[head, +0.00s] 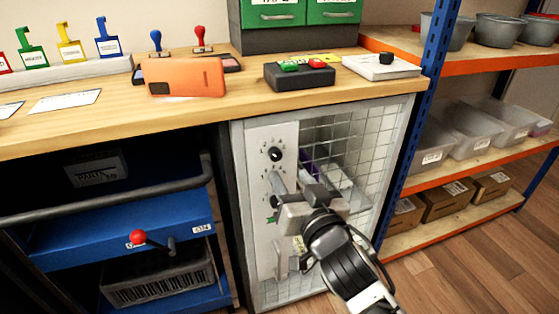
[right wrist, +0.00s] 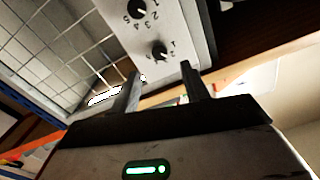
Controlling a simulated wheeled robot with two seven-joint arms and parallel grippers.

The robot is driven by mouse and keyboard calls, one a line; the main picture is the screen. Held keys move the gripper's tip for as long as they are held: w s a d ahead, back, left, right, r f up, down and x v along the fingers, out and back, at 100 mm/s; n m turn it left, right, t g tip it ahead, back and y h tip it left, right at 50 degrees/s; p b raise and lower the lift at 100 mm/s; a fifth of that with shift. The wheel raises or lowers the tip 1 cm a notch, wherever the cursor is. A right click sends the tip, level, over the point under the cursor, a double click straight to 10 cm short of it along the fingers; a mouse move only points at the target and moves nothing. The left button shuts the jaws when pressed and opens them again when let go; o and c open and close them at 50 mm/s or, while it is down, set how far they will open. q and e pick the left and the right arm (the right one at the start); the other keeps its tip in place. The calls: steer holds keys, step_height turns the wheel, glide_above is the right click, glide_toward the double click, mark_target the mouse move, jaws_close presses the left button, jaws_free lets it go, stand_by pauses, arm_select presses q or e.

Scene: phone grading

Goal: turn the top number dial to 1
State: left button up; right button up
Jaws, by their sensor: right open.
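A white panel (head: 262,145) on the wire-mesh cabinet under the bench carries the dials. The top number dial (head: 275,154) is a round black knob ringed by marks; its setting is too small to read. My right gripper (head: 295,188) is in front of the panel, below and right of this dial, and hides part of the panel. In the right wrist view, the open, empty fingers (right wrist: 161,72) point at the panel (right wrist: 180,20), with one black dial (right wrist: 158,50) near the fingertips and another numbered dial (right wrist: 139,8) farther off. My left gripper is not in view.
The cabinet's mesh door (head: 370,125) is right of the panel. A blue cart (head: 75,245) with a red-knobbed lever (head: 138,237) stands to the left. The bench (head: 120,115) above holds an orange phone (head: 186,77) and a button box (head: 299,77). Shelves stand at right.

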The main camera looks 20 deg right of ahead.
mark_target(277, 157)
steer(key=w, duration=0.7)
steer(key=shift+a, duration=0.2)
steer(key=c, duration=1)
steer(key=shift+s, duration=0.1)
